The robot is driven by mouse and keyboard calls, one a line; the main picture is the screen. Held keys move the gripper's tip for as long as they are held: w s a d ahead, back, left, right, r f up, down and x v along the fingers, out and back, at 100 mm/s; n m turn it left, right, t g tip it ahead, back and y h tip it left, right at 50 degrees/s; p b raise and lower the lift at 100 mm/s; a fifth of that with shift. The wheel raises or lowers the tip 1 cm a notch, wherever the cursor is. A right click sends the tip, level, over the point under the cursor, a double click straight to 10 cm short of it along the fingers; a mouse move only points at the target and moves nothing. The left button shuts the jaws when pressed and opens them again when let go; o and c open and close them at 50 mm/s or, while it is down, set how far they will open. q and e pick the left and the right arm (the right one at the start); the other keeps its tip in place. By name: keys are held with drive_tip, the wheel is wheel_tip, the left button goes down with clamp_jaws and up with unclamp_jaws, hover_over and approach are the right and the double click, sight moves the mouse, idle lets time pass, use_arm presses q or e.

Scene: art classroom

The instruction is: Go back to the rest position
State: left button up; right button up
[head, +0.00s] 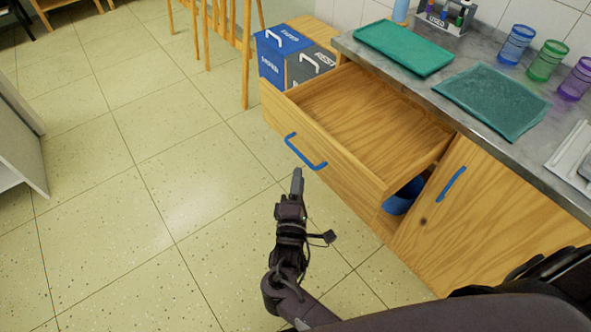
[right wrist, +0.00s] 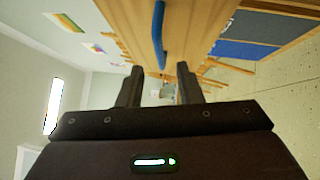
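My right gripper (head: 297,182) is over the floor, in front of the open wooden drawer (head: 365,122) and apart from its blue handle (head: 305,152). In the right wrist view my right gripper (right wrist: 160,88) has its two dark fingers apart with nothing between them. The blue handle (right wrist: 158,35) shows above and beyond the fingertips there. The drawer is pulled out and looks empty. My left gripper is not in view.
A cabinet door (head: 475,215) has a blue handle. Blue and grey bins (head: 272,62) stand behind the drawer. The tiled floor (head: 150,180) at left is clear.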

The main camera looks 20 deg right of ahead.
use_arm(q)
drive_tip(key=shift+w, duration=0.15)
